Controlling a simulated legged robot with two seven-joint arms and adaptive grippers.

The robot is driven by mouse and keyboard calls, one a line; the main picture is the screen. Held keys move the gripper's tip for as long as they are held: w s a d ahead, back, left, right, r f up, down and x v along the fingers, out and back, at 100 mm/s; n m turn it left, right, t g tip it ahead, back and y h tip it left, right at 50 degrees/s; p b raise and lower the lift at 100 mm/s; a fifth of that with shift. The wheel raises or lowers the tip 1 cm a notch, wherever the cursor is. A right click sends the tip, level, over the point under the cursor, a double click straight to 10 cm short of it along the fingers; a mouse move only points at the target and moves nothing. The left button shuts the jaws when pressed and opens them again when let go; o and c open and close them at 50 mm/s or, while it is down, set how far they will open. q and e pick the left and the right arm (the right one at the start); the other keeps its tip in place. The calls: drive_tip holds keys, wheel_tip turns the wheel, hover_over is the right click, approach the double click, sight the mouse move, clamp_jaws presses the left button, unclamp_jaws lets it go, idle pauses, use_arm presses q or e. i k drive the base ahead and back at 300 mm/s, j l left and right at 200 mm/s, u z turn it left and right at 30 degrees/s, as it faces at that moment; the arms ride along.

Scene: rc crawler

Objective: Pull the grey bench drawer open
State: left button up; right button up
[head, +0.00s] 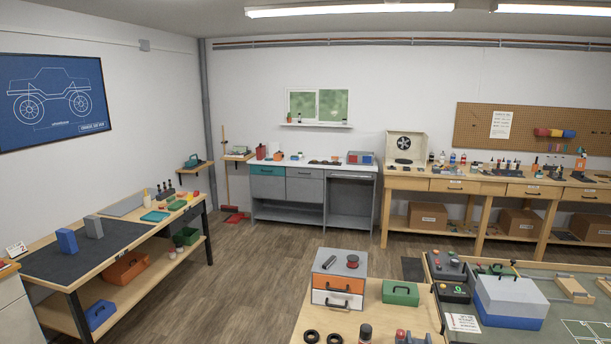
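The grey workbench (323,217) stands against the far wall under the small window. Its front has a teal drawer (268,171) at the left and a grey drawer (305,173) beside it in the middle, with a dark handle. The grey drawer looks closed, its front flush with the bench. A larger grey panel lies below it, and a section with a dark bar handle (350,178) is to its right. Neither of my grippers is in view.
Open wooden floor (260,262) lies before the grey bench. A wooden bench with a dark mat (80,250) runs along the left wall. A drawer box (338,280) stands on the near table. A wooden bench (455,186) adjoins at the right; a broom and red dustpan (232,213) stand left.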

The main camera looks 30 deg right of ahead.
sight(317, 173)
drive_tip(key=i+u, duration=0.15)
drive_tip(key=u, duration=0.25)
drive_tip(key=i+z, duration=0.1)
drive_tip(key=i, duration=0.45)
drive_tip(key=i+j+z, duration=0.1)
drive_tip(key=i, duration=0.4)
drive_tip(key=i+j+z, duration=0.1)
drive_tip(key=i, duration=0.45)
drive_tip(key=i+j+z, duration=0.1)
drive_tip(key=i, duration=0.4)
drive_tip(key=i+l+z, duration=0.25)
drive_tip(key=i+z, duration=0.25)
drive_tip(key=i, duration=0.2)
drive_tip(key=i+z, duration=0.5)
drive_tip(key=i, duration=0.2)
drive_tip(key=i+j+z, duration=0.3)
drive_tip(key=i+z, duration=0.2)
drive_tip(key=i, duration=2.4)
drive_tip(key=i+z, duration=0.15)
drive_tip(key=i, duration=0.6)
drive_tip(key=i+z, duration=0.1)
drive_tip(key=i, duration=0.6)
drive_tip(key=i+j+z, duration=0.15)
drive_tip(key=i, duration=0.6)
